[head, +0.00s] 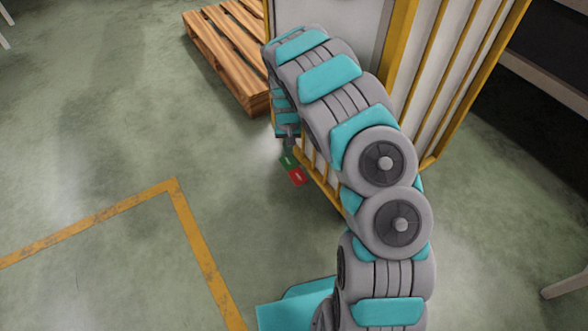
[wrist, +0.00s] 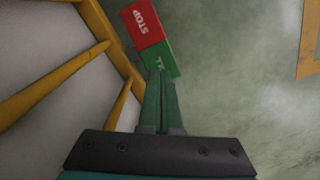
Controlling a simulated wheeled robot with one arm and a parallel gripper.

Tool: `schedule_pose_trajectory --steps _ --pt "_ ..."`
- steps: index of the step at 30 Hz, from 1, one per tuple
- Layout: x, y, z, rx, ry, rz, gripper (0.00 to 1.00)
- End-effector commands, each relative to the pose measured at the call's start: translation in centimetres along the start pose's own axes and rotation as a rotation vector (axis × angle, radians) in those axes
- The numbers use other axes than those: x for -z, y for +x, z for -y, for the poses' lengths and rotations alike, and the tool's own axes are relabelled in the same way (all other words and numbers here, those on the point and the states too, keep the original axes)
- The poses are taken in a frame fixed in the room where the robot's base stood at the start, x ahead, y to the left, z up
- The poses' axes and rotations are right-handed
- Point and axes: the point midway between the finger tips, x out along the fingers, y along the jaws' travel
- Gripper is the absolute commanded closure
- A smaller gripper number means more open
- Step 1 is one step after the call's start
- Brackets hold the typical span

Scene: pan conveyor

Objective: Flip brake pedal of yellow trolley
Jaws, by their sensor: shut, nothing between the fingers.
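The yellow trolley (head: 398,45) has a yellow frame with pale panels; its bars also fill the left of the wrist view (wrist: 60,80). Its brake pedal sticks out low at the frame, with a red half marked STOP (wrist: 143,24) and a green half (wrist: 160,57) whose lettering is partly hidden. In the head view the green half (head: 288,160) lies just below my gripper and the red half (head: 297,176) is lower right. My gripper (wrist: 160,74) is shut and empty, pointing down. Its fingertips overlap the green half; I cannot tell whether they touch it.
A wooden pallet (head: 228,45) lies on the floor behind and left of the trolley. A yellow floor line (head: 195,235) runs across the left. The floor left of the trolley is clear. Dark shelving or table edges show at the far right.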

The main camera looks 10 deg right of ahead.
Motion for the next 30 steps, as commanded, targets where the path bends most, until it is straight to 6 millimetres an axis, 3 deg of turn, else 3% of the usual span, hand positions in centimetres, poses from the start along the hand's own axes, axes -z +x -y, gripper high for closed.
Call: schedule_pose_trajectory --steps 30 --pt "0.0 0.67 0.01 0.0 0.0 0.0 1.0"
